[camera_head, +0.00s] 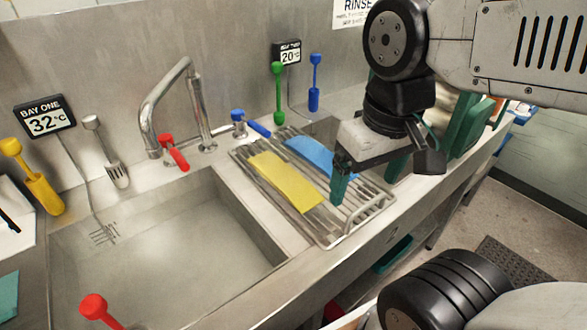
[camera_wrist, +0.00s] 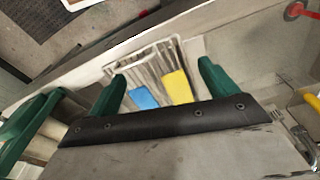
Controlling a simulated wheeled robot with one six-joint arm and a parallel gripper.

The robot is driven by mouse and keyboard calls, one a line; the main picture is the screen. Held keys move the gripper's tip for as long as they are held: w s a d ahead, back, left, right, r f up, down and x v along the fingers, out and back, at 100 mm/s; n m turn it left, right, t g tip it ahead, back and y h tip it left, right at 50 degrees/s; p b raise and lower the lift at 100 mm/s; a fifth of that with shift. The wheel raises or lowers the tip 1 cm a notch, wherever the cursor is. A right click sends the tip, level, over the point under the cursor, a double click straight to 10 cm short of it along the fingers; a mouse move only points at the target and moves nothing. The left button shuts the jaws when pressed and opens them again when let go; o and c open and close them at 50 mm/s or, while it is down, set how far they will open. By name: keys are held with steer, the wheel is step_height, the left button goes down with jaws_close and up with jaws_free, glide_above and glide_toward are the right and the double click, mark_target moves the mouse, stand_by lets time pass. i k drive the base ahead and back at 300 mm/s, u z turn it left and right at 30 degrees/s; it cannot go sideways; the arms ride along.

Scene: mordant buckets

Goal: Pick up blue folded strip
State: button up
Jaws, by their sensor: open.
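The blue folded strip (camera_head: 308,154) lies flat on a metal wire rack (camera_head: 335,229) beside the sink, partly hidden behind my gripper in the head view. It also shows in the wrist view (camera_wrist: 143,98), left of the middle between the fingers. A yellow folded strip (camera_head: 285,180) lies on the same rack to its left, and in the wrist view (camera_wrist: 178,87) it is right of the blue one. My gripper (camera_head: 366,178) is open and empty, with green fingers. It appears to be above the right part of the rack; the fingertips (camera_wrist: 162,75) show at both sides of the strips.
A sink basin (camera_head: 170,260) with a curved faucet (camera_head: 170,95) is left of the rack. Green (camera_head: 278,90) and blue (camera_head: 314,85) handled tools stand at the back wall. Upright green items (camera_head: 470,125) stand right of the rack, close to my arm.

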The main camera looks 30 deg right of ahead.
mark_target(317, 156)
steer(key=k, duration=1.1)
steer(key=z, duration=0.65)
steer(key=i, duration=1.25)
steer(key=u, duration=0.65)
